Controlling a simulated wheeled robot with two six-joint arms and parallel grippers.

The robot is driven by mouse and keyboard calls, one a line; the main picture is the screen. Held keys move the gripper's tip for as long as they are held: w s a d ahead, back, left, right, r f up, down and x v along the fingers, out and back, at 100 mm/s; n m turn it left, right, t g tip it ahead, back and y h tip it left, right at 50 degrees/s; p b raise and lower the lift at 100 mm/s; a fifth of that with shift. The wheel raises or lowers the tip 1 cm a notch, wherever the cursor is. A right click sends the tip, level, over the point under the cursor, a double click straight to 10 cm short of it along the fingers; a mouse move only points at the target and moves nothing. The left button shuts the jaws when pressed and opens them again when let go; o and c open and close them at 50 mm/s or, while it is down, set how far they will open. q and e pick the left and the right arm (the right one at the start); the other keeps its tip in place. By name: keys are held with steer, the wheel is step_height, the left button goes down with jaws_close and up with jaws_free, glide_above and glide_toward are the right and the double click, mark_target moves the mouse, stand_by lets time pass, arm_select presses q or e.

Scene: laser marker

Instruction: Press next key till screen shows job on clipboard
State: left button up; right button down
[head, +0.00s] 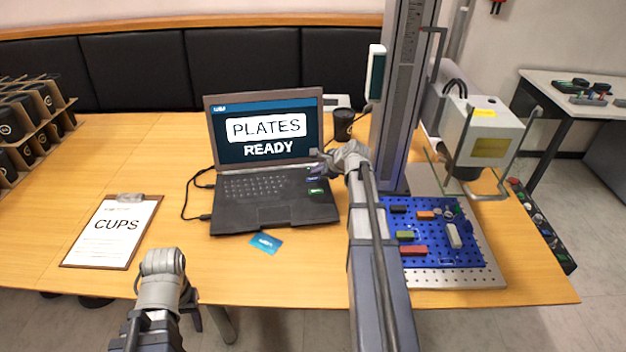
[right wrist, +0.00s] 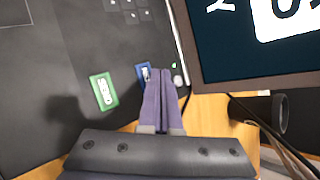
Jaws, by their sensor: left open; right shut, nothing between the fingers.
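The laptop (head: 264,165) stands open on the table. Its screen (head: 266,135) reads "PLATES READY". The clipboard (head: 112,232) lies at the left with a sheet reading "CUPS". A blue key (right wrist: 143,73) and a green key (right wrist: 103,92) sit on the laptop's right side; the blue label is partly covered and I cannot read it. My right gripper (right wrist: 163,72) is shut and empty, its tips right beside the blue key; I cannot tell whether they touch it. My left gripper (head: 163,265) is open, low by the table's front edge, its fingers mostly hidden.
A blue card (head: 265,243) lies in front of the laptop. A black cup (head: 343,124) stands behind its right side. The laser marker (head: 478,145) and its blue bed (head: 440,247) with several small parts stand at the right. A rack of cups (head: 30,125) is at the far left.

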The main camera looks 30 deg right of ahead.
mark_target(316, 181)
steer(key=shift+f, duration=0.1)
stand_by(0.3)
steer(key=shift+f+b, duration=0.35)
steer(key=shift+b, duration=0.05)
steer(key=shift+f+b, duration=0.3)
steer(key=shift+b, duration=0.05)
stand_by(0.4)
stand_by(0.4)
steer(key=shift+r+p, duration=0.75)
steer(key=shift+p, duration=0.05)
steer(key=shift+r, duration=0.1)
step_height(316, 181, up, 5)
steer(key=p, duration=0.5)
